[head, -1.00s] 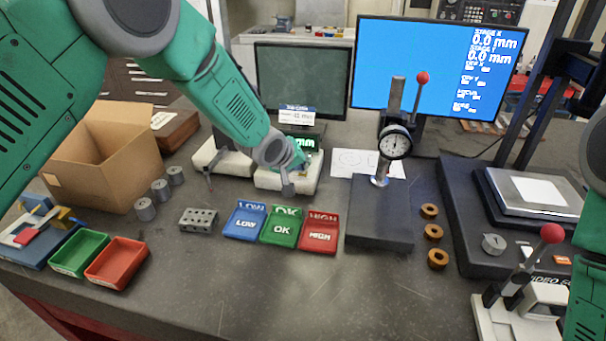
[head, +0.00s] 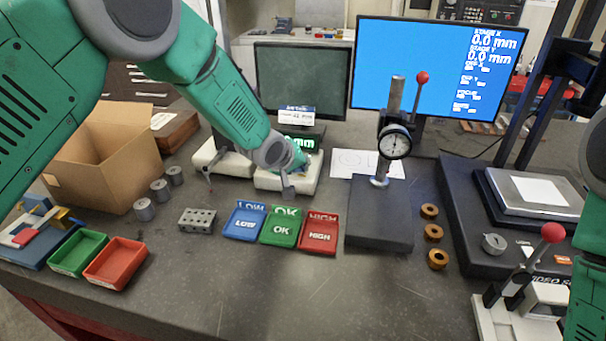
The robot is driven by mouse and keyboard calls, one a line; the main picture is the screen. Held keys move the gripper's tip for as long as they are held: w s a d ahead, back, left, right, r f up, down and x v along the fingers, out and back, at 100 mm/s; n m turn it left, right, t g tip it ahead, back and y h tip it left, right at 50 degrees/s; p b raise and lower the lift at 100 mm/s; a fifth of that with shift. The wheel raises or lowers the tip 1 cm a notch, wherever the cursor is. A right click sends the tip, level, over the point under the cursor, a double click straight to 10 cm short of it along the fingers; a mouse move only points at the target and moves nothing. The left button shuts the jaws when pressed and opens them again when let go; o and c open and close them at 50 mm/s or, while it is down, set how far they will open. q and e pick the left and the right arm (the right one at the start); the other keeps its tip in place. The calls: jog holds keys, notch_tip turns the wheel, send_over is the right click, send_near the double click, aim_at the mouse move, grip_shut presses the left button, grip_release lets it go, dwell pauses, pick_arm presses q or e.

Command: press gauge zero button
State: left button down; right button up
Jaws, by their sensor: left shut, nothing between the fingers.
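The gauge with a lit green readout (head: 303,143) ending in "mm" stands in front of the dark monitor, partly hidden behind my left gripper. My left gripper (head: 288,191) is shut and empty, pointing down over the front of the right white block (head: 307,182) of the gauge. I cannot tell whether its tips touch the block. No zero button can be made out; my gripper covers part of the gauge. A dial gauge (head: 394,142) on a post stand is to the right. My right arm shows at the right edge, its gripper out of view.
Blue LOW (head: 245,222), green OK (head: 281,227) and red HIGH (head: 319,235) trays lie in front of the gripper. A dark stand base (head: 379,225) and several brown rings are to the right. A cardboard box (head: 95,170) is at left. The front middle of the table is clear.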

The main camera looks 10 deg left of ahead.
pick_arm(q)
jog(key=shift+d+r+p, duration=0.1)
jog(key=shift+r+p, duration=0.45)
jog(key=shift+r, duration=0.2)
notch_tip(320, 180, up, 5)
jog(key=p, duration=0.3)
dwell(0.4)
dwell(0.5)
